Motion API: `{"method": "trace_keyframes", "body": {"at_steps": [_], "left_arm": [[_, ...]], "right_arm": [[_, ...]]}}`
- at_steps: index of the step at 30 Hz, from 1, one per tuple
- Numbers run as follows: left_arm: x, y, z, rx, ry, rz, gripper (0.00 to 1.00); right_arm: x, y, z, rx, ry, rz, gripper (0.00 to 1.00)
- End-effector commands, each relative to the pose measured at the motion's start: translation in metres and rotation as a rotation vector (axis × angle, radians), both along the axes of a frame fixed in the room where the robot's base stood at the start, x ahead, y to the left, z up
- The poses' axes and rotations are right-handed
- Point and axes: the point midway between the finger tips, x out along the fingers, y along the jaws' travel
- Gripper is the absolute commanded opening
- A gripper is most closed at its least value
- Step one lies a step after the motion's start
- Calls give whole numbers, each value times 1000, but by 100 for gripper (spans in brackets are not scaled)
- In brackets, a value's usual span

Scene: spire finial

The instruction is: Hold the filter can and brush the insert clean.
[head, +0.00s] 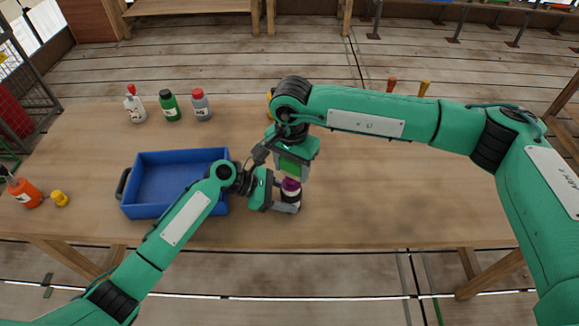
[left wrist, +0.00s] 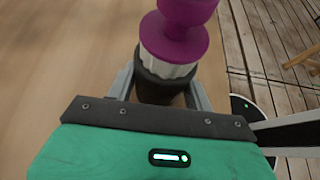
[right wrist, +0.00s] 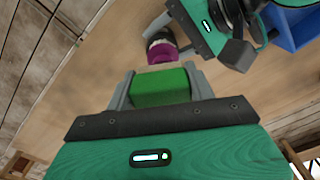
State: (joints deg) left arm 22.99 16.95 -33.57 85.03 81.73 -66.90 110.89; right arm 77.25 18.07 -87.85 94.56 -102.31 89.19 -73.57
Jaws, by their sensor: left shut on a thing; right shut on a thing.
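My left gripper (head: 290,204) is shut around the dark filter can (left wrist: 160,88), which stands upright at the front of the table. A white pleated insert (left wrist: 160,66) shows above the can's dark wall, with a purple flanged top (left wrist: 175,38) on it. The purple top also shows in the right wrist view (right wrist: 160,52). My right gripper (right wrist: 157,85) points down above the can and is shut on a green block (right wrist: 160,88), seemingly the brush.
A blue tray (head: 137,180) stands left of the can, behind my left arm. Several bottles, one of them green (head: 169,105), stand at the back left. An orange bottle (head: 25,192) and a yellow piece (head: 60,198) are at the far left. The table's right side is mostly clear.

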Motion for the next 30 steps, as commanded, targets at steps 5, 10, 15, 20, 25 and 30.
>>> {"method": "trace_keyframes", "body": {"at_steps": [5, 10, 15, 20, 25, 30], "left_arm": [[0, 0, 0, 0, 0, 0, 39], [0, 0, 0, 0, 0, 0, 39], [0, 0, 0, 0, 0, 0, 39], [0, 0, 0, 1, 0, 0, 39], [0, 0, 0, 1, 0, 0, 39], [0, 0, 0, 1, 0, 0, 39]], "right_arm": [[1, -11, 16, 1, -2, -1, 36], [1, -21, 30, 1, -2, 0, 36], [0, -31, 43, 0, -2, 0, 36], [1, -40, 57, 1, -2, -1, 36], [0, -45, 64, 0, -1, 0, 36], [0, -46, 65, 0, 0, 0, 36]]}}
